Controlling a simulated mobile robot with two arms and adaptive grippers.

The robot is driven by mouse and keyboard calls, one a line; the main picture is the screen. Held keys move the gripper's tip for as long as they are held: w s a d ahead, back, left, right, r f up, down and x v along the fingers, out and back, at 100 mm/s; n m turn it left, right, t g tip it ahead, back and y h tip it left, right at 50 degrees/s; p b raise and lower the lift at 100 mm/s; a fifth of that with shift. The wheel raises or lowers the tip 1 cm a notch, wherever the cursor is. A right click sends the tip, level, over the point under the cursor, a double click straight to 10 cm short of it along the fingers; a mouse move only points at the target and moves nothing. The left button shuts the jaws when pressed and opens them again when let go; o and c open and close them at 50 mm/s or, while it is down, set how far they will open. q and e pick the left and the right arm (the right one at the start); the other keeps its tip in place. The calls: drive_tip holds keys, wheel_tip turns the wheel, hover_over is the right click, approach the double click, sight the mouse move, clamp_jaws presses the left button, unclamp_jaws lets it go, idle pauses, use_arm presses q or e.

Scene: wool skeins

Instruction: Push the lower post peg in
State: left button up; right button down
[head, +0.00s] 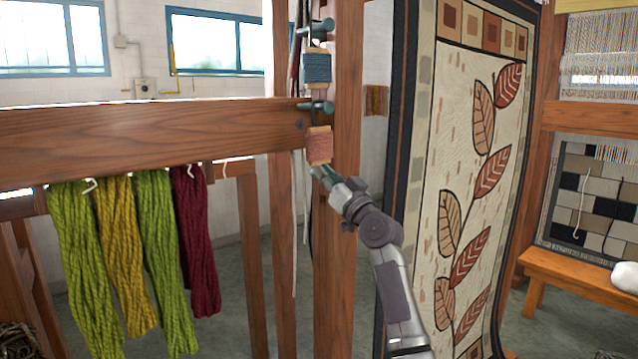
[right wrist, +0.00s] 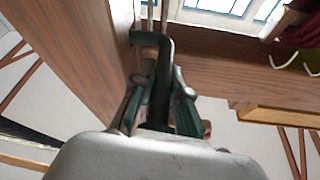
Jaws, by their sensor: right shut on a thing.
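The wooden post (head: 344,220) stands upright in the middle of the head view, with dark green pegs up its face. The lower post peg (head: 315,172) is just below the pink spool (head: 319,146), mostly hidden by my right gripper (head: 324,175). In the right wrist view the dark green peg (right wrist: 163,62) reaches from the post to between my right fingers (right wrist: 156,100), which are shut on it. How deep the peg sits in the post I cannot tell. My left gripper is not in view.
A wooden beam (head: 150,139) runs left from the post, with green, yellow and dark red skeins (head: 75,265) hanging below. Above are a blue spool (head: 317,67) and other pegs (head: 316,107). A leaf-patterned rug (head: 455,150) hangs to the right. A bench (head: 560,268) stands far right.

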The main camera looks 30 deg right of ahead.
drive_tip(key=c, duration=1.1)
unclamp_jaws()
drive_tip(key=shift+c, duration=0.2)
drive_tip(key=v, duration=1.2)
